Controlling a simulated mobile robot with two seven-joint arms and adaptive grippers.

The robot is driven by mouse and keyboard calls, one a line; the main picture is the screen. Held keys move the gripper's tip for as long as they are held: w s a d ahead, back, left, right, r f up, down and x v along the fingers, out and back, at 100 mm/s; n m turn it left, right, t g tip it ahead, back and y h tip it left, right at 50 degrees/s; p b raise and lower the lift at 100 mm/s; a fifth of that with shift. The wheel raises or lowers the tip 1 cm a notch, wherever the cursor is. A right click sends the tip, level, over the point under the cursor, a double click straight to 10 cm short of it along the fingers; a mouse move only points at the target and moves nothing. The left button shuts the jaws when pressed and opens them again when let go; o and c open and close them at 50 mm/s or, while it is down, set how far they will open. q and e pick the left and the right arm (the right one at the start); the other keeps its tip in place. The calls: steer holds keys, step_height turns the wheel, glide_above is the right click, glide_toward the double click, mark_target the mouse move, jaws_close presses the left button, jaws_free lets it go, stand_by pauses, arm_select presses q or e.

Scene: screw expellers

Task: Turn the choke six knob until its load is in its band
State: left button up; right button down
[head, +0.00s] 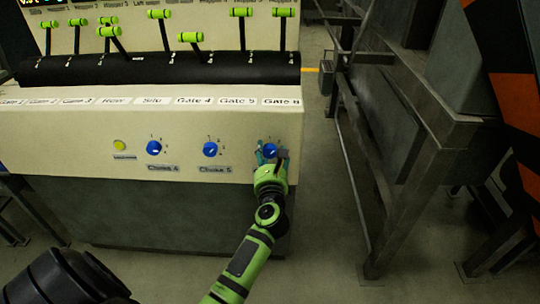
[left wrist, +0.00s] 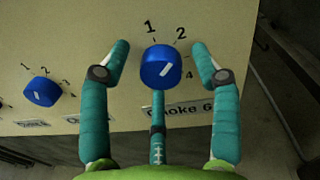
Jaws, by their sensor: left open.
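The choke six knob (head: 270,150) is blue with a white pointer line and sits at the right end of the console's front panel. In the left wrist view the knob (left wrist: 161,68) has numbers around it, with 1 and 2 above and 4 at the right. Its pointer line slants toward the upper right. My left gripper (head: 271,158) is at this knob. In the left wrist view its teal fingers (left wrist: 160,62) are spread on both sides of the knob and one below, apart from it. The Choke 6 label (left wrist: 190,110) is partly hidden by a finger. My right gripper is not seen.
The choke five knob (head: 210,149) and choke four knob (head: 154,148) are to the left, beside a yellow button (head: 119,145). Several green-handled levers (head: 190,37) stand above. A metal frame (head: 400,150) stands to the right, across a floor gap.

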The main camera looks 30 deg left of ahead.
arm_select(q)
steer(key=c, duration=1.1)
